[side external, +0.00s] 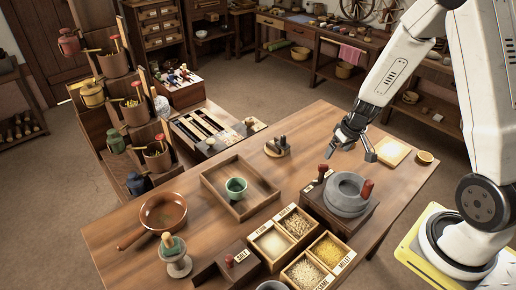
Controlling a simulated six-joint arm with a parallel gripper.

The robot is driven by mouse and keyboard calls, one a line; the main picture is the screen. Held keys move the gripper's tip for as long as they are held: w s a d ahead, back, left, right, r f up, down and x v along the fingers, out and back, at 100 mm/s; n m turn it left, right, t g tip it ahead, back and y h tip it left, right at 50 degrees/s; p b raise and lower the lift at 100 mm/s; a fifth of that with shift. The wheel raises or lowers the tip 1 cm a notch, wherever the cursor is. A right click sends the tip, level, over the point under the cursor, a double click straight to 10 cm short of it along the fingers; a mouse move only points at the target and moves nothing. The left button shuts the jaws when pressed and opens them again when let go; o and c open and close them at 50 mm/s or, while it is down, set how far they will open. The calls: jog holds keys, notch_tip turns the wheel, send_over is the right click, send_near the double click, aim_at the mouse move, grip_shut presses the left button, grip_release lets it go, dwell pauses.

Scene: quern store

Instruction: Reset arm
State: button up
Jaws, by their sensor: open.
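My gripper (350,152) hangs above the right part of the wooden table (135,233), its fingers apart with nothing between them. It is above and behind the grey stone quern (348,195) in the side view. My white arm comes down from the upper right. The gap between the fingertips and the table is hard to judge.
A tray (213,184) holds a green cup (236,189). A brown pan (163,213) lies at the left. Labelled grain boxes (271,241) stand at the front. A pale square board (391,152) and small bowl (425,158) lie at the right.

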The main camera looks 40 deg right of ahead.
jog(key=s+a+r+n, duration=0.1)
jog(key=s+a+r, duration=0.3)
jog(key=a, duration=0.3)
jog(key=s+a+r+n, duration=0.1)
jog(key=s+a+r, duration=0.2)
jog(key=a+r, duration=0.2)
jog(key=shift+s+a+r, duration=0.4)
jog(key=shift+a, duration=1.25)
